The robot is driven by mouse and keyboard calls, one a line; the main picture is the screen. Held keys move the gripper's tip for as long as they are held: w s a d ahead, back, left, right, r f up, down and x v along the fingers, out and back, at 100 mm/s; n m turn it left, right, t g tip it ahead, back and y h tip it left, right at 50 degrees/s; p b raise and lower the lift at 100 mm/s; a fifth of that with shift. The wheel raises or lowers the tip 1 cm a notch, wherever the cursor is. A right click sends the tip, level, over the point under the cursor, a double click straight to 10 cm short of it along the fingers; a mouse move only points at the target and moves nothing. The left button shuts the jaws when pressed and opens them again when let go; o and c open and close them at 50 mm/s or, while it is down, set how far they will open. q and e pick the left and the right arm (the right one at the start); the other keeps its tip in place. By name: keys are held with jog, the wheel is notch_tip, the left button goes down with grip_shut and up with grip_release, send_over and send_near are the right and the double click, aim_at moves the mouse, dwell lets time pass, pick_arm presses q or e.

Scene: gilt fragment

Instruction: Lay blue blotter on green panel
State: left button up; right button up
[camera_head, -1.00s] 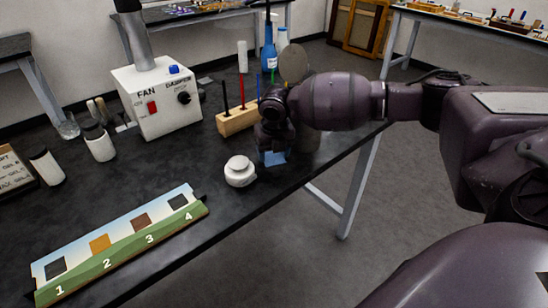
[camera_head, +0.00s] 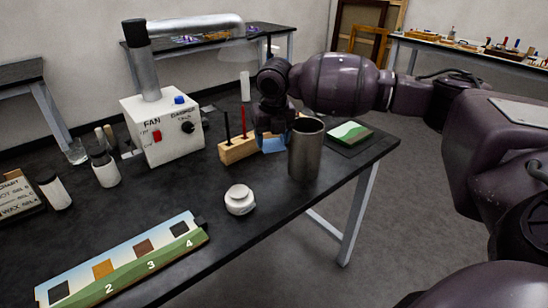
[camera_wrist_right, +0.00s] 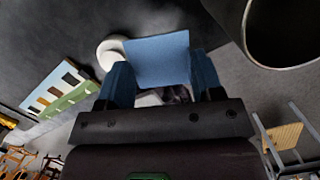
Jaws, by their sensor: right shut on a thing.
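The blue blotter (camera_head: 273,146) is a small flat sheet held by my right gripper (camera_head: 271,138) above the black table, left of a metal cup. The right wrist view shows the blotter (camera_wrist_right: 158,58) flat between the two blue fingers of my right gripper (camera_wrist_right: 160,78), which is shut on it. A small green-and-white panel (camera_head: 350,132) lies on a dark base near the table's far right corner, behind the cup and apart from the blotter. My left gripper is not in view.
The metal cup (camera_head: 306,155) stands between the gripper and the table's right edge. A wooden block (camera_head: 238,150) with upright rods is left of the gripper. A white jar (camera_head: 239,200), fan box (camera_head: 162,128) and long numbered strip (camera_head: 120,262) are also on the table.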

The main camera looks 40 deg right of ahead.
aim_at(272, 145)
notch_tip(272, 145, up, 5)
jog(key=shift+f, duration=0.15)
jog(key=shift+r, duration=0.3)
grip_shut()
jog(key=shift+r+p, duration=0.3)
jog(key=o, duration=0.8)
grip_release()
jog(key=shift+o, duration=0.2)
